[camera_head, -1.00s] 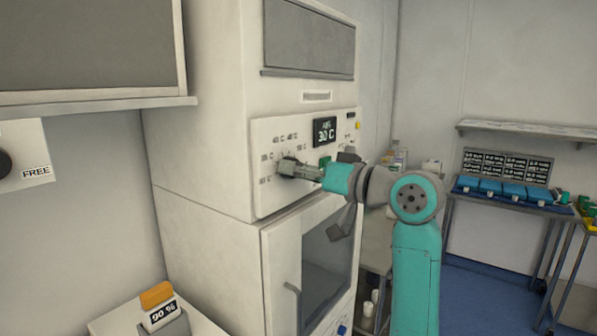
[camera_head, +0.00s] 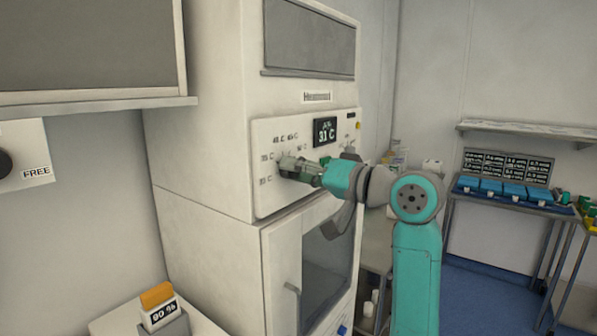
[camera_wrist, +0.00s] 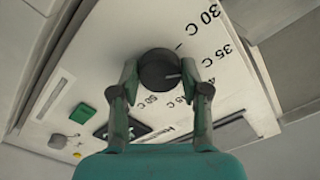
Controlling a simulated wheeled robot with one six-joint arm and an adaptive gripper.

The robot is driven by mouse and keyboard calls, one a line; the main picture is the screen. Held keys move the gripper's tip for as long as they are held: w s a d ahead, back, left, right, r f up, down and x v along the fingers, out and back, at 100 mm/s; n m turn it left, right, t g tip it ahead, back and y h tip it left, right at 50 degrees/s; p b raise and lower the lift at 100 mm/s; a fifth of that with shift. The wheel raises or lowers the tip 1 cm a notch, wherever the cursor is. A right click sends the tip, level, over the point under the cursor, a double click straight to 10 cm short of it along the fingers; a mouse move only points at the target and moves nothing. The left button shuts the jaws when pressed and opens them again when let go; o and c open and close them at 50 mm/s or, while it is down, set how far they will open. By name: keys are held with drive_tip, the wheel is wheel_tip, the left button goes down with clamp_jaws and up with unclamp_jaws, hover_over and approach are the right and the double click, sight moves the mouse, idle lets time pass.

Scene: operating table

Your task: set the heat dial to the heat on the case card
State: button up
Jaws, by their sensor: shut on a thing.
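The heat dial (camera_wrist: 158,68) is a dark round knob on the white panel (camera_wrist: 105,40) of the tall cabinet. In the wrist view my gripper (camera_wrist: 160,74) is shut on it, one finger on each side. The dial's pale mark points right in that view. Printed heats such as 30 C and 35 C stand around it. In the head view my gripper (camera_head: 286,166) hides most of the dial. The dark display (camera_head: 325,131) above reads 31 C. I cannot make out a case card with a heat on it.
A glass-fronted door (camera_head: 326,262) is below the panel. A 90 % sign (camera_head: 163,312) with an orange top stands at lower left, and a FREE label (camera_head: 36,173) is on the left wall. A table with blue trays (camera_head: 512,190) stands at right, with open blue floor before it.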

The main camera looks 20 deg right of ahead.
drive_tip(key=o, duration=1.1)
drive_tip(key=shift+o, duration=0.2)
drive_tip(key=v, duration=1.2)
